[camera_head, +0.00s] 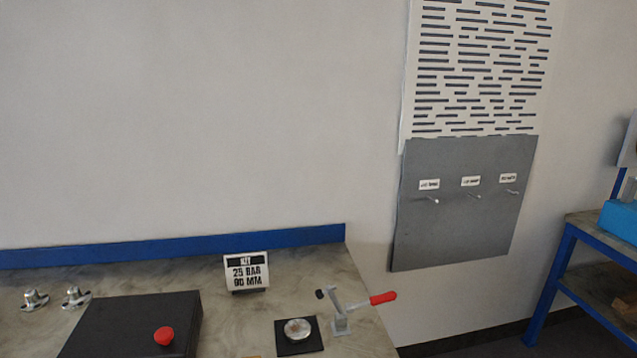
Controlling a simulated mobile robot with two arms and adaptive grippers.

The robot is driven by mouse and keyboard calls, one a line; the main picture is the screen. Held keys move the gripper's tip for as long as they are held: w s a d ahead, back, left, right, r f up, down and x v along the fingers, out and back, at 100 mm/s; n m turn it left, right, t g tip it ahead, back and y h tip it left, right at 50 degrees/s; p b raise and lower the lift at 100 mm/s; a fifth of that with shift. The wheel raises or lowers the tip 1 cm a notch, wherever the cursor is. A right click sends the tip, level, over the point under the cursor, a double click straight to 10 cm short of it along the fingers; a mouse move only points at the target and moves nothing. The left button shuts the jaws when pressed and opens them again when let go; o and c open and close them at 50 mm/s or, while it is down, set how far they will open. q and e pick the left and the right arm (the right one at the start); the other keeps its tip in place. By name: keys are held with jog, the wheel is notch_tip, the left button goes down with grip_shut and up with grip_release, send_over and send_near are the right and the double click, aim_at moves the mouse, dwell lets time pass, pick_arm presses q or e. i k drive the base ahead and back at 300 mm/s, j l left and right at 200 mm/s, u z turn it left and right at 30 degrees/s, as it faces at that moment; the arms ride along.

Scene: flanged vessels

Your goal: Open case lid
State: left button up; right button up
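A dark, flat-topped case (118,322) lies on the workbench at the lower left, and its lid looks shut. A red round knob (163,336) sits on the right part of the lid. The case's near side is cut off by the bottom edge of the head view. Neither of my grippers shows in this view.
The workbench (300,268) also holds two metal knobs (75,297), a "KIT 25 BAR" sign (246,271), a round part on a black pad (298,330) and a red-handled clamp (345,308). A grey hook board (460,215) hangs right; a blue-framed table (590,250) stands beyond a gap.

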aim_at(126, 326)
jog(key=u, duration=1.35)
